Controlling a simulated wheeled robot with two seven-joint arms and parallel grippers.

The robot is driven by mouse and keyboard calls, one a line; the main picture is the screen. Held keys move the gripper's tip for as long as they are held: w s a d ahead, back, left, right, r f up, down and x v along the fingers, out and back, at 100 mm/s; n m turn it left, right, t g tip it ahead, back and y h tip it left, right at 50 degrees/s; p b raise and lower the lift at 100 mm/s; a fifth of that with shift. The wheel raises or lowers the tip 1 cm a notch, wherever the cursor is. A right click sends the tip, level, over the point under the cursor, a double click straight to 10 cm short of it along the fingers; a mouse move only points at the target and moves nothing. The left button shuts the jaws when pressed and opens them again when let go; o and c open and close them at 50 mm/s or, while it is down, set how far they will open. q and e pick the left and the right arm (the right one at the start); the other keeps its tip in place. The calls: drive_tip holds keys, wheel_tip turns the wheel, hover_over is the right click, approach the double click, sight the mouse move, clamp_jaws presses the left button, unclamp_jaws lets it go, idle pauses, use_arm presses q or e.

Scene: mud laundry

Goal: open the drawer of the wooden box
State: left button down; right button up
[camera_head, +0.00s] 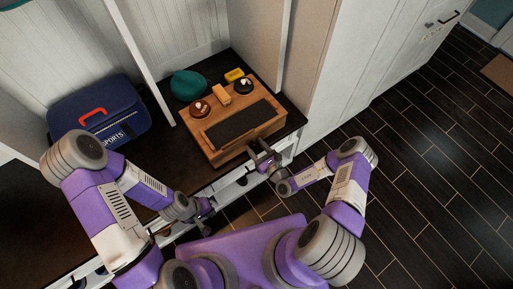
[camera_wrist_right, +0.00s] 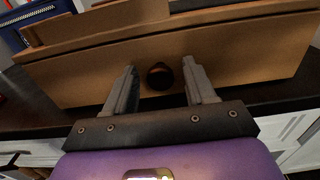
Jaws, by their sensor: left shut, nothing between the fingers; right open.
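The wooden box (camera_head: 203,137) stands on the dark bench top, with a dark panel on its top. Its front faces me, and it fills the right wrist view (camera_wrist_right: 230,60). A dark round knob (camera_wrist_right: 160,76) sits on the drawer front, between the fingers of my right gripper (camera_wrist_right: 162,82). The fingers are open, one on each side of the knob with gaps. In the head view my right gripper (camera_head: 264,159) is at the box's front and hides the knob. My left gripper (camera_head: 203,212) is shut and empty, low at the bench's front edge, left of the box.
A blue sports bag (camera_head: 98,110) is at left. White dividers (camera_head: 140,60) flank the box. The floor at right is clear.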

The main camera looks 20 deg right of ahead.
drive_tip(key=shift+c, duration=0.3)
clamp_jaws()
